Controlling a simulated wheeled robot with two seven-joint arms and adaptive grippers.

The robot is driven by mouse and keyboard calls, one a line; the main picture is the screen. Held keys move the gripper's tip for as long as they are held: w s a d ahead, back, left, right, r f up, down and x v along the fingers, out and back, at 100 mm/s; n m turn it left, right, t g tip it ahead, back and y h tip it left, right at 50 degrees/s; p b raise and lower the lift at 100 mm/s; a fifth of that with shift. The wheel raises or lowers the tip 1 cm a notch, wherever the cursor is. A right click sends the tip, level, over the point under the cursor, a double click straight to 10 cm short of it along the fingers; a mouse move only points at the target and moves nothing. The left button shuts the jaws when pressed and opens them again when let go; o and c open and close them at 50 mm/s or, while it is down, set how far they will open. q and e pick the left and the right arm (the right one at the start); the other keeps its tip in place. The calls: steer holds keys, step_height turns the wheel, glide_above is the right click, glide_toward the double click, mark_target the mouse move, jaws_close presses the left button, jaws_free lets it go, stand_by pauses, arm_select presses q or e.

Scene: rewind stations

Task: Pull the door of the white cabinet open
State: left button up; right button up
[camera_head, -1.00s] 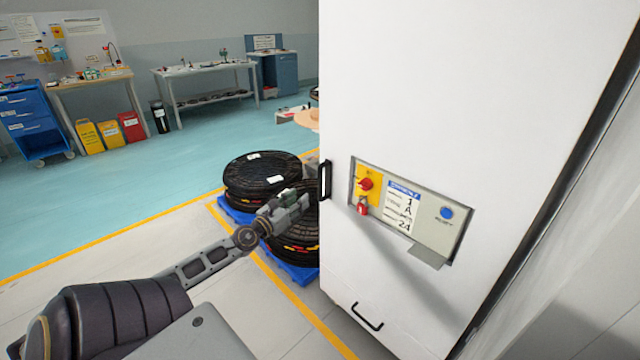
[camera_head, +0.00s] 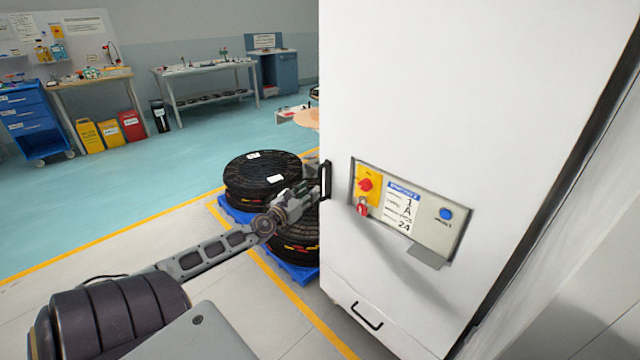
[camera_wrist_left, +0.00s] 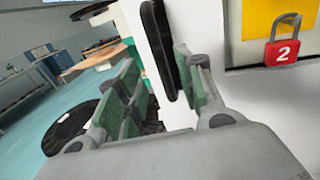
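The white cabinet (camera_head: 420,90) fills the right of the head view, its door shut. A black vertical handle (camera_head: 326,181) is on the door's left edge. My left gripper (camera_head: 308,192) is just left of this handle, its tips close to it. In the left wrist view my left gripper (camera_wrist_left: 158,80) has its green-padded fingers apart. The black handle (camera_wrist_left: 158,45) shows in the gap between them, nearer the right finger. I cannot tell whether a finger touches it. My right gripper is in neither view.
A control panel (camera_head: 410,212) with a red switch and a red padlock (camera_head: 362,207) is right of the handle. A lower black handle (camera_head: 366,316) is near the cabinet's bottom. Black coils (camera_head: 262,178) on blue pallets stand behind my left arm. Open floor lies left.

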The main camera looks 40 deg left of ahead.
mark_target(320, 183)
arm_select(q)
steer(key=shift+w+a, duration=0.15)
steer(key=shift+w, duration=1.05)
steer(key=shift+w+a, duration=0.2)
steer(key=shift+w, duration=1.05)
steer(key=shift+w+a, duration=0.15)
steer(key=shift+w, duration=1.05)
steer(key=shift+w, duration=0.1)
jaws_close()
